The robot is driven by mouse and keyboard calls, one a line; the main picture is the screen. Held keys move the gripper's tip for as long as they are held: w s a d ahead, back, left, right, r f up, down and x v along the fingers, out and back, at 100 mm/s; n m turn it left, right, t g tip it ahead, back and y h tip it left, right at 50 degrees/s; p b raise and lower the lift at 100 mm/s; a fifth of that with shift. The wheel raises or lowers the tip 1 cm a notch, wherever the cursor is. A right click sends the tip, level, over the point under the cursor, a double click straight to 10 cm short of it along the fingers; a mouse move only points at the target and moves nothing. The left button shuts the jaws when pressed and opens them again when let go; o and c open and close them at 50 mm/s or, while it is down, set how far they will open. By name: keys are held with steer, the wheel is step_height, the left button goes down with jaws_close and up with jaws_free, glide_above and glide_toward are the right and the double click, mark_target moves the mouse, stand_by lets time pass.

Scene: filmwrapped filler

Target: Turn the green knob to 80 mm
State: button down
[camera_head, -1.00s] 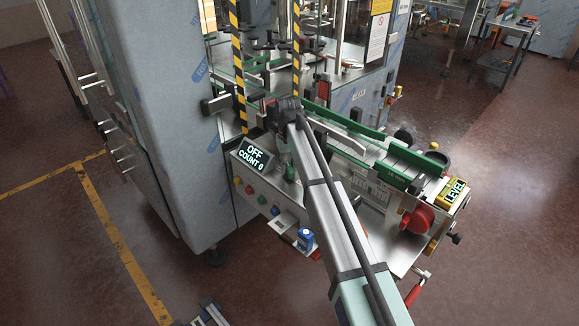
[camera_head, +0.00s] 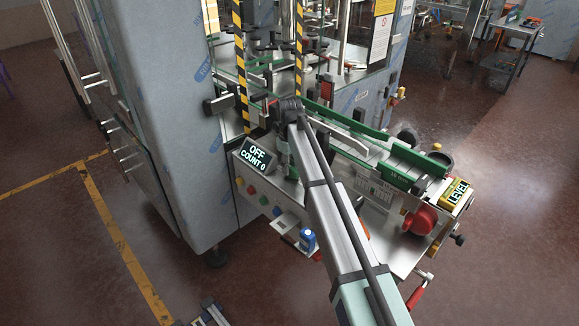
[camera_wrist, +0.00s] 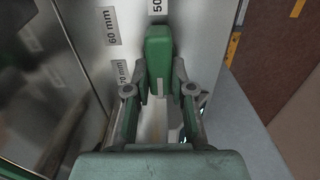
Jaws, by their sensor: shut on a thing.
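The green knob (camera_wrist: 158,50) is an upright, rounded bar in the upper middle of the wrist view. My gripper (camera_wrist: 160,82) has a fingertip against each side of its lower part and is shut on it. Label plates stand around it: "50" (camera_wrist: 157,6) beyond its top, cut off by the frame edge, "60 mm" (camera_wrist: 109,26) at upper left and "70 mm" (camera_wrist: 121,74) at left, close to the left finger. No 80 mm label can be seen. In the head view my arm hides most of the knob area.
In the head view, a display (camera_head: 256,157) reads OFF and COUNT 0 left of my arm. The green-railed conveyor (camera_head: 400,156), a red knob (camera_head: 420,220) and a LEVEL box (camera_head: 456,193) lie to the right. A blue container (camera_head: 307,240) sits on a small shelf below.

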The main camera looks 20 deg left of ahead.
steer(key=shift+f, duration=0.1)
steer(key=c, duration=1)
jaws_free()
step_height(320, 180, up, 12)
